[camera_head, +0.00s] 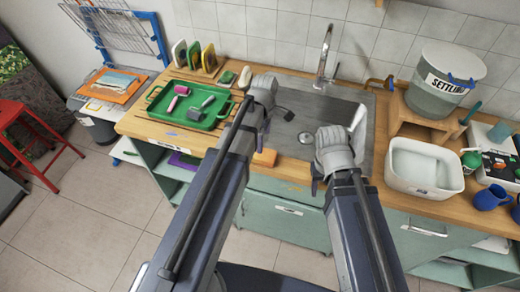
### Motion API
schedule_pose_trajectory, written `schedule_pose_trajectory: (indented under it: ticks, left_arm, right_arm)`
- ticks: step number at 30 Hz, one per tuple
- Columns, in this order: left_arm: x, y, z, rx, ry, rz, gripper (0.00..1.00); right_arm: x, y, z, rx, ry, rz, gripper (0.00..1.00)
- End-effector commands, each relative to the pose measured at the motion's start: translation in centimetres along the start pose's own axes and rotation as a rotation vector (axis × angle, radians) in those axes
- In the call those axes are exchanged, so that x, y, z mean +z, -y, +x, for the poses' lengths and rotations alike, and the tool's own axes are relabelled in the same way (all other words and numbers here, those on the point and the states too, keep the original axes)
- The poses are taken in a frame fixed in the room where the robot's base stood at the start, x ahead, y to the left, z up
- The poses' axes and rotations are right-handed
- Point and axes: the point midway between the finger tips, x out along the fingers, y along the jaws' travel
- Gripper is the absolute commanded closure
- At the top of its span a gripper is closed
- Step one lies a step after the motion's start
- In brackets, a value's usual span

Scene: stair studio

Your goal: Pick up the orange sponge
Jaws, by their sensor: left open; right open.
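The orange sponge (265,157) lies on the wooden counter near its front edge, just in front of the sink. My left arm covers part of its left side. My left gripper (279,113) is over the left part of the sink, beyond the sponge and apart from it. It is open, with nothing seen in it. My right gripper (317,178) is to the right of the sponge, by the sink's front edge. It is open and mostly hidden by its own wrist.
A metal sink (300,112) with a tap (324,55) fills the middle of the counter. A green tray (190,125) with two rollers is on the left. A white tub (405,184) and a bucket (420,100) labelled "SETTLING" stand on the right.

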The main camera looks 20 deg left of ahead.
Motion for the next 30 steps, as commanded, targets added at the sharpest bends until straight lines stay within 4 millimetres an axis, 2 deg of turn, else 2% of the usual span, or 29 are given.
schedule_pose_trajectory:
  ticks: [12,20,30]
  left_arm:
    - [0.0,0.1,2.8,0.0,0.0,0.002,0.0]
    - [-0.1,0.1,3.2,0.0,0.0,0.003,0.0]
    - [-0.6,0.4,7.1,0.0,0.0,0.004,0.0]
  right_arm:
    - [-0.2,0.3,2.8,0.0,0.0,0.001,0.5]
    - [-0.2,0.3,3.1,0.0,0.0,0.001,0.5]
    - [-0.4,0.7,7.1,0.0,0.0,0.001,0.5]
